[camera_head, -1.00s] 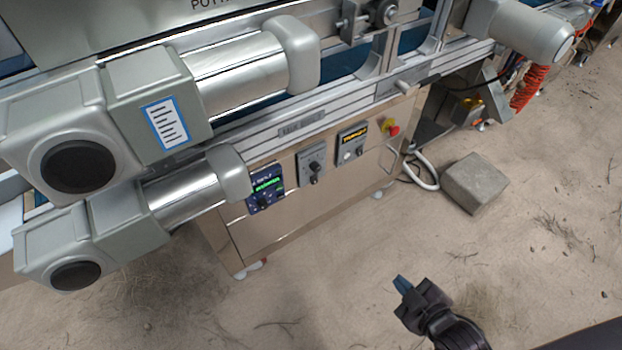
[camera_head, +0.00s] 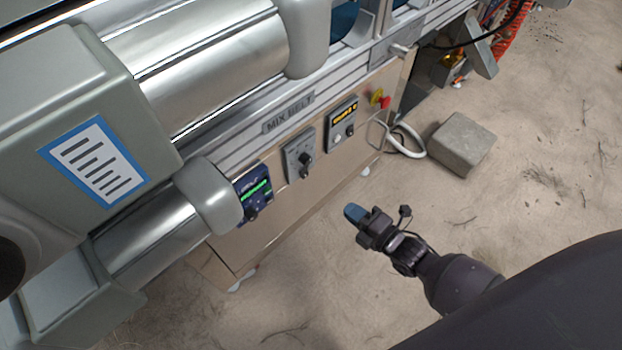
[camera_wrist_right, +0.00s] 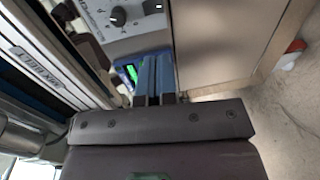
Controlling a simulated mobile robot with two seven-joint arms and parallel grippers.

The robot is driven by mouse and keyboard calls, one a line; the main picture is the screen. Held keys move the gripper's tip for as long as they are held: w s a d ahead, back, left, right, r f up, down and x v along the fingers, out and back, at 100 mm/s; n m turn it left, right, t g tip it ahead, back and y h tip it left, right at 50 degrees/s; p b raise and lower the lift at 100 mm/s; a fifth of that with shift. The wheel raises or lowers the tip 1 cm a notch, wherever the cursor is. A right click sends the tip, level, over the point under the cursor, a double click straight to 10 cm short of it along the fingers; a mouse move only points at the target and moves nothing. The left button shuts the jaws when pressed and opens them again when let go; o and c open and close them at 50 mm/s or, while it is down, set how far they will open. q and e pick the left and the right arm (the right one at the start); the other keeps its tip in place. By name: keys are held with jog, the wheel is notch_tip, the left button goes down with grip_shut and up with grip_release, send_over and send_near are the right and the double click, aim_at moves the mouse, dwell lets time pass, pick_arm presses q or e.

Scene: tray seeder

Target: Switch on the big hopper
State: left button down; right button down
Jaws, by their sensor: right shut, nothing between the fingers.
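The machine's tan cabinet (camera_head: 285,215) carries several control modules under a "MIX BELT" label (camera_head: 289,115). A blue module with a green display (camera_head: 254,192) is at the left, partly hidden by a motor. A grey module with a black knob (camera_head: 304,160) is in the middle. A module with an orange display (camera_head: 343,122) is at the right. No big hopper label can be read. My right gripper (camera_head: 355,213) is shut and empty, in front of and apart from the panel. Its blue fingers (camera_wrist_right: 155,80) also show in the right wrist view. My left gripper is not in view.
Large grey motors (camera_head: 110,85) and a lower motor (camera_head: 150,240) jut out at the left. A red emergency button (camera_head: 384,101) sits at the cabinet's right end. A stone block (camera_head: 462,143) lies on the sandy ground, with white hose (camera_head: 412,140) beside it.

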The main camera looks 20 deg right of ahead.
aim_at(306, 176)
jog(key=b+x, duration=0.4)
jog(key=x, duration=1)
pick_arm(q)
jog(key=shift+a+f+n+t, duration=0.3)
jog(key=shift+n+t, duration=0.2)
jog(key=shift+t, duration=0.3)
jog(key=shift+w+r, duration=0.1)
